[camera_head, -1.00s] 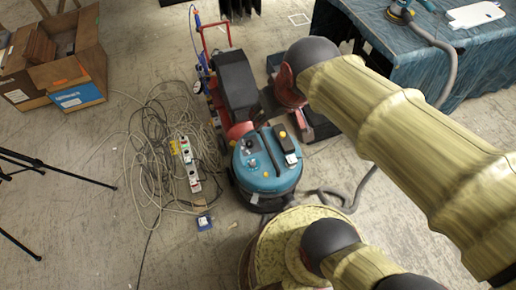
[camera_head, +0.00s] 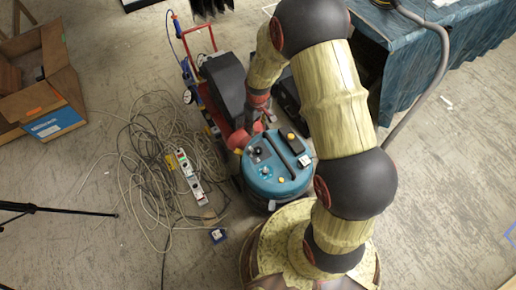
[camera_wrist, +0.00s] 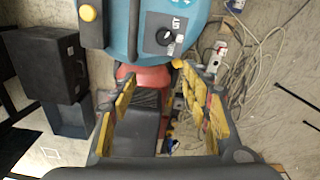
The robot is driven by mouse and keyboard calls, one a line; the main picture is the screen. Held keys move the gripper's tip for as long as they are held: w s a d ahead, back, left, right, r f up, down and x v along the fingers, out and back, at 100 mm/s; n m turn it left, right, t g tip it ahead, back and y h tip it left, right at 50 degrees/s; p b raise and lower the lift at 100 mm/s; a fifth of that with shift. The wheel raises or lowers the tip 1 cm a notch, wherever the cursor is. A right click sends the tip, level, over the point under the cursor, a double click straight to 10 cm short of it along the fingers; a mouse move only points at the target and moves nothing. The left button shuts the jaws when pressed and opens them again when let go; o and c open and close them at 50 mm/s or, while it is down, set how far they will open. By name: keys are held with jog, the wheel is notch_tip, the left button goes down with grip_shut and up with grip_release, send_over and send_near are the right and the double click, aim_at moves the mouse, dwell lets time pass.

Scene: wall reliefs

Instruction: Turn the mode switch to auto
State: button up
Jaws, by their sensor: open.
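In the head view my gripper (camera_head: 258,118) hangs near the vacuum's far edge. The direction the knob points is unclear.
A yellow button (camera_wrist: 88,13) is left of the knob. A red-framed machine (camera_head: 222,85) stands behind the vacuum. Cables and a power strip (camera_head: 187,170) lie to the left, with an open cardboard box (camera_head: 45,85) beyond. A blue-draped table (camera_head: 440,45) stands back right.

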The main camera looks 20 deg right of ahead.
send_over(258, 149)
jog(key=shift+n+g, duration=0.3)
jog(key=shift+g, duration=0.1)
notch_tip(258, 149, down, 10)
jog(key=shift+f, duration=0.25)
notch_tip(258, 149, down, 7)
jog(key=b, duration=0.3)
jog(key=shift+f, duration=0.15)
jog(key=shift+c, duration=0.6)
jog(key=c, duration=1)
